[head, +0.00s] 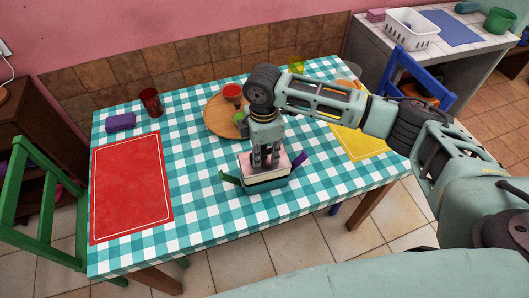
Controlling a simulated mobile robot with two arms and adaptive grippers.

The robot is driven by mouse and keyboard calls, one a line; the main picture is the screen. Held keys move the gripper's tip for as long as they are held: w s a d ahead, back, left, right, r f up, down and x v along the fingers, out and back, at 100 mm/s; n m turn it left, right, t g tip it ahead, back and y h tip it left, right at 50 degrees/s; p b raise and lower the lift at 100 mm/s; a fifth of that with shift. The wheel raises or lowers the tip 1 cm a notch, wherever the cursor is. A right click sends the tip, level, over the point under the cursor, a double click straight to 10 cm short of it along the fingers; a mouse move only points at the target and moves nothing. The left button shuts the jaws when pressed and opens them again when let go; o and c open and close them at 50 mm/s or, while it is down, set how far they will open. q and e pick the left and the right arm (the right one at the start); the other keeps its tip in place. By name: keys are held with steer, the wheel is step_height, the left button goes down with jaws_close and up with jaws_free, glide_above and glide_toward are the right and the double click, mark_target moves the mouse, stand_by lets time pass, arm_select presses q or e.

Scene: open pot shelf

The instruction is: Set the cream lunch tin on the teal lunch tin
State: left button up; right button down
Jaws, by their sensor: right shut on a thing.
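The cream lunch tin (246,162) is near the front middle of the checked table in the head view, with its top partly hidden by my right gripper. The teal lunch tin (267,186) shows directly below it as a dark teal band. The two look lined up, but I cannot tell whether they touch. A green flap (230,180) sticks out at the left and a purple flap (298,161) at the right. My right gripper (267,164) points straight down and is shut on the cream lunch tin. My left gripper is not in view.
A red placemat (132,188) lies left and a yellow one (358,145) right. A round wooden board (217,118) with a red bowl (232,91) is behind my gripper. A red cup (151,102) and purple block (120,122) stand back left. The cloth in front is clear.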

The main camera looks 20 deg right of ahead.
steer(key=shift+f, duration=0.5)
steer(key=c, duration=2.1)
jaws_free()
step_height(320, 180, up, 11)
steer(key=p, duration=1.1)
steer(key=shift+w+p, duration=0.15)
steer(key=shift+p, duration=0.15)
